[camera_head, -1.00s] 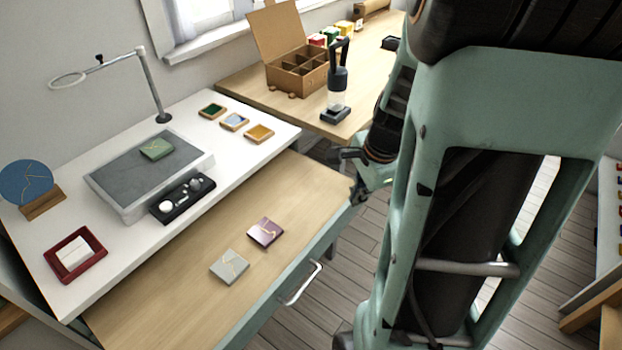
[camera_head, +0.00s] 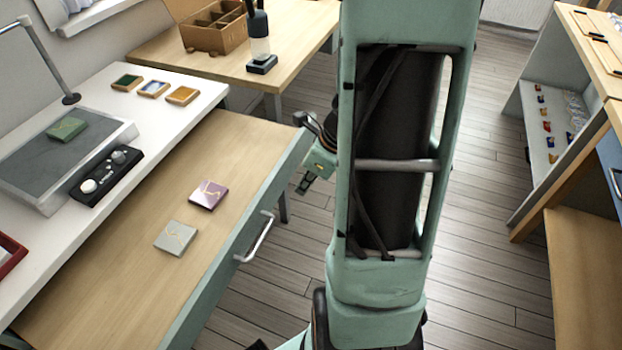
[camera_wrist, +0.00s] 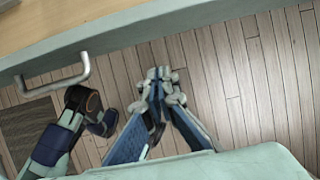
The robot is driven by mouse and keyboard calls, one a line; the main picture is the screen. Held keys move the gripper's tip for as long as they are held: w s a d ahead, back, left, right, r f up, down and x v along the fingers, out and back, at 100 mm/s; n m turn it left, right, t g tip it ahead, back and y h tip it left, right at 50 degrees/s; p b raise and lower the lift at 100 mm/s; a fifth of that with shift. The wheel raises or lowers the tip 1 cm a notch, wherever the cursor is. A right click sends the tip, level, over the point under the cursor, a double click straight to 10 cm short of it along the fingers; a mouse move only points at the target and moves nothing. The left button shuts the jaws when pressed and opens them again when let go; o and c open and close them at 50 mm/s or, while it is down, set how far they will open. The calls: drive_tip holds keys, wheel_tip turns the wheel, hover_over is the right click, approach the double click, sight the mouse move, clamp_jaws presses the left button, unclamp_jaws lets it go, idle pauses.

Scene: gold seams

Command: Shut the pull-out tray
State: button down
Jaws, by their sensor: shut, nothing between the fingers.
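The pull-out tray (camera_head: 120,290) stands pulled out from under the white worktop, with a pale wood surface and a green front. Its metal handle (camera_head: 257,238) is on the front; the handle also shows in the wrist view (camera_wrist: 52,80). A purple tile (camera_head: 208,194) and a grey tile (camera_head: 175,237), both with gold seams, lie on the tray. My gripper (camera_head: 304,184) is outside the tray front, near its far end, partly hidden by my arm. In the wrist view my gripper (camera_wrist: 160,78) is shut and empty over the floor, apart from the tray front and right of the handle.
The white worktop (camera_head: 150,125) holds a grey slab, a black control box and several small framed tiles. A wooden table (camera_head: 165,55) with a compartment box stands behind. Shelving (camera_head: 530,140) stands at the right. Bare plank floor (camera_head: 480,260) lies between.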

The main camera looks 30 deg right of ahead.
drive_tip(key=shift+w+a+f, duration=0.15)
drive_tip(key=shift+w+a, duration=0.45)
drive_tip(key=shift+w, duration=0.25)
drive_tip(key=shift+w+a+f, duration=0.1)
drive_tip(key=shift+w+a, duration=0.5)
drive_tip(key=shift+w, duration=0.25)
